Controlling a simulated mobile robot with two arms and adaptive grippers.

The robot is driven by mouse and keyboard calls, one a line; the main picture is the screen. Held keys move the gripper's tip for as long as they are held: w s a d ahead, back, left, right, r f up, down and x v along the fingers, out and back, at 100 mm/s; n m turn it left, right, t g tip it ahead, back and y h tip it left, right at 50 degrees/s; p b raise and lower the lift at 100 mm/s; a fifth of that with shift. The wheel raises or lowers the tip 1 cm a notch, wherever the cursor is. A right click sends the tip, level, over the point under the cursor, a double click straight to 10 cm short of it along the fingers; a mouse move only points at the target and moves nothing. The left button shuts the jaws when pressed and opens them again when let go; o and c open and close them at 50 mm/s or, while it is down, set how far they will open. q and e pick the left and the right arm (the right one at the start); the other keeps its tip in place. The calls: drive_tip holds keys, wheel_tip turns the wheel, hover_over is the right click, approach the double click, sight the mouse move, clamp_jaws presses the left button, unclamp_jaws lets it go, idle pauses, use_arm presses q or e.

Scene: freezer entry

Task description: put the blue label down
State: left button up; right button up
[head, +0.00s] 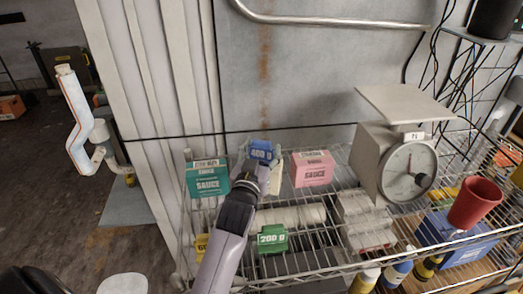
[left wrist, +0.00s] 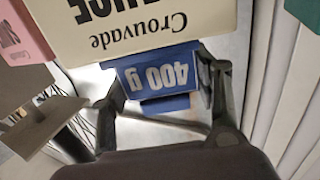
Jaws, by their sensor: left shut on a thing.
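The blue label (head: 262,149), marked 400 g, is in my left gripper (head: 258,167), above the wire shelf and in front of the metal wall. In the left wrist view the label (left wrist: 158,72) sits between the two fingers of the gripper (left wrist: 163,95), its print upside down. A cream Crouvade sauce box (left wrist: 150,25) is close to the label in that view; in the head view my gripper mostly hides it. I cannot tell whether the label touches the box. My right gripper is not in view.
A teal sauce box (head: 208,180) and a pink sauce box (head: 312,170) stand either side of my gripper. A green 200 g label (head: 272,238) is at the shelf front. A scale (head: 395,165), red cup (head: 475,203) and blue crate (head: 455,240) fill the right.

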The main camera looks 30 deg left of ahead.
use_arm(q)
drive_tip(key=o, duration=1)
drive_tip(key=shift+f, duration=0.1)
drive_tip(key=b+v, duration=0.1)
drive_tip(key=v, duration=0.6)
drive_tip(key=shift+s, duration=0.25)
